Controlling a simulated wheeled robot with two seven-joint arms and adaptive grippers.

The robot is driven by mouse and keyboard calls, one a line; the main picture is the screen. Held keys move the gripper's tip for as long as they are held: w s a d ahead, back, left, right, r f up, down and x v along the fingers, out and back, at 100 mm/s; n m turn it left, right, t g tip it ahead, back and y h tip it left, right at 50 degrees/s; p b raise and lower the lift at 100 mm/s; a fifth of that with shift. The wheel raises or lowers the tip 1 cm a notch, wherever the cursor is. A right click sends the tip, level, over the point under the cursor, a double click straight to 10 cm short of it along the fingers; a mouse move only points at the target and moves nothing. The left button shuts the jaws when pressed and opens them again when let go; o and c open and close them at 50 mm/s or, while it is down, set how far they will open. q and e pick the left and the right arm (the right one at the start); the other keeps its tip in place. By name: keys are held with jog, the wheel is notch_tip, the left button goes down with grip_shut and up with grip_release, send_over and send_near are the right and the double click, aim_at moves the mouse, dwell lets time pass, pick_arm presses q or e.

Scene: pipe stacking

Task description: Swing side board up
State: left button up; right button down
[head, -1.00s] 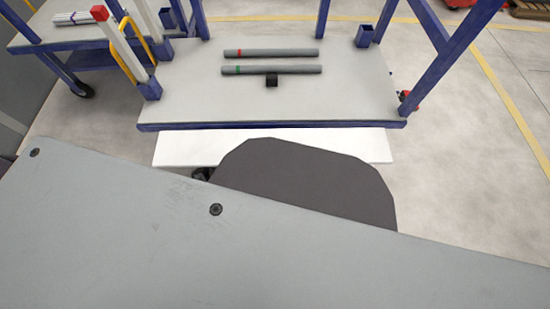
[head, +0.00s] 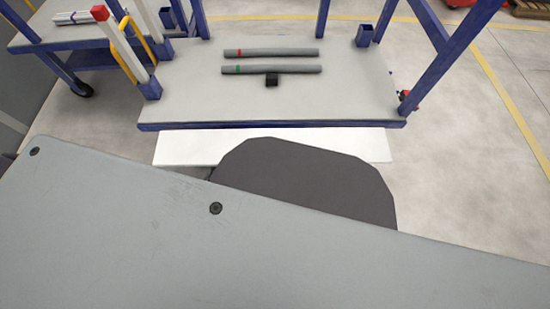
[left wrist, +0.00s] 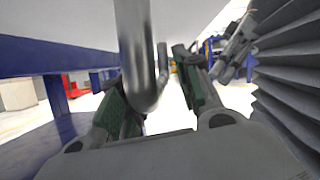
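A large grey board (head: 150,230) with two black bolts fills the lower part of the head view, close to the camera and slanting down to the right; I take it for the side board. In the left wrist view a pale panel (left wrist: 60,25) spans the top. My left gripper (left wrist: 150,95) is below it, its green-padded fingers apart on either side of a metal bar (left wrist: 135,50). A gap shows between the bar and the right-hand finger. A grey jointed part (left wrist: 235,50) at upper right may be my right gripper; its fingers are not readable. Both grippers are hidden in the head view.
Beyond the board stands a blue-framed table (head: 160,110) with a grey pipe with a red band (head: 280,52) and one with a green band (head: 285,69). A side cart (head: 30,40) is at upper left. Open floor (head: 470,180) lies to the right.

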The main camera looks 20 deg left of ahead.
pick_arm(q)
grip_shut()
